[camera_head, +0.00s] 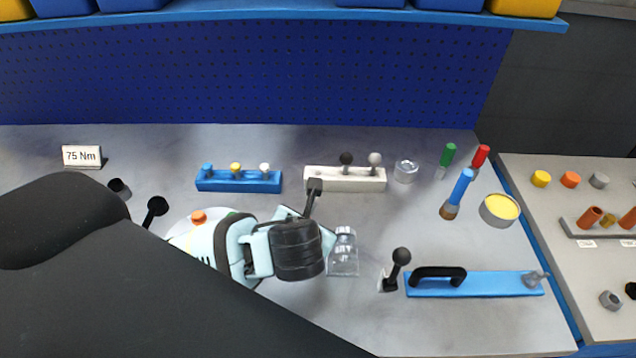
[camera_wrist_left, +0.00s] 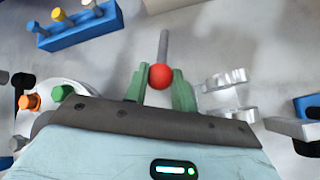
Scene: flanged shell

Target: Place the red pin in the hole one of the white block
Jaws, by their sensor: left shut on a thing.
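The white block (camera_head: 340,183) lies near the middle back of the bench in the head view. A black-headed pin and a grey-headed pin stand on it; its left end shows no pin. A pale edge at the top of the wrist view (camera_wrist_left: 163,4) may be the same block. My left gripper (camera_wrist_left: 159,90), with green fingers, is shut on the red pin (camera_wrist_left: 160,77). The pin's round red head sits between the fingertips and its grey shaft points away from the gripper. In the head view my left wrist hides the red pin. My right gripper is not in view.
A blue block (camera_head: 238,184) with three pins stands left of the white block. A blue fixture (camera_head: 480,284) with a black handle lies front right.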

